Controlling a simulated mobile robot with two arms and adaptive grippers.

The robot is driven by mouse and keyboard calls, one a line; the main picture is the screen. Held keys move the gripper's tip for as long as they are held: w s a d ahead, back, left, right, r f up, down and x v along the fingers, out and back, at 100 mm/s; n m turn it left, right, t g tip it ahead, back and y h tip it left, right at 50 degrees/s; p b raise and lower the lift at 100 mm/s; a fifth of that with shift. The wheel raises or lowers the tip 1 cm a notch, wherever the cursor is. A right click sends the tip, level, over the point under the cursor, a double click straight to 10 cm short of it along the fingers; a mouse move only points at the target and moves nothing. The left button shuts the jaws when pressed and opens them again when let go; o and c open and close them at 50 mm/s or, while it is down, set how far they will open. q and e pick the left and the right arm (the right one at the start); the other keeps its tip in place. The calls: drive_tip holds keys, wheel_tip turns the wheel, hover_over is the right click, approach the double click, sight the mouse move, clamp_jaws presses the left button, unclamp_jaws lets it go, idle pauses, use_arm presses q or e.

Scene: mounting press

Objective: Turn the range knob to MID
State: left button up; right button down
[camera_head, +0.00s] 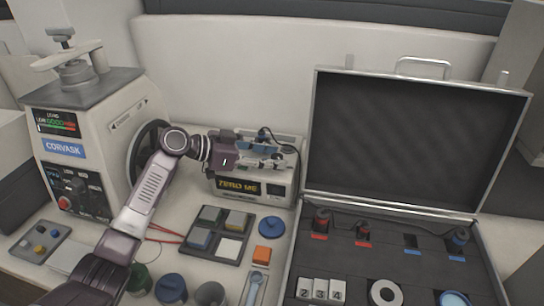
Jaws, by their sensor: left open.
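The press (88,140) stands at the left with a blue CORVASK label. Its lower front panel (75,192) carries a dark knob-like shape among small white labels and a red knob or button (65,203). The labels are too small to read, so I cannot tell which control is the range knob or its setting. My left gripper (278,158) is open and empty, pointing right over the meter box (255,187) with the ZERO ME display. It is well right of the press panel. My right gripper is out of view.
An open case (410,140) with tools fills the right. A dark tray of square blocks (219,233), a blue disc (271,227) and an orange block (262,255) lie mid-table. A small grey tray (39,243) lies before the press. A handwheel (146,148) sticks out from its right side.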

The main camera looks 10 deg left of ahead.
use_arm(q)
drive_tip(key=v, duration=1.2)
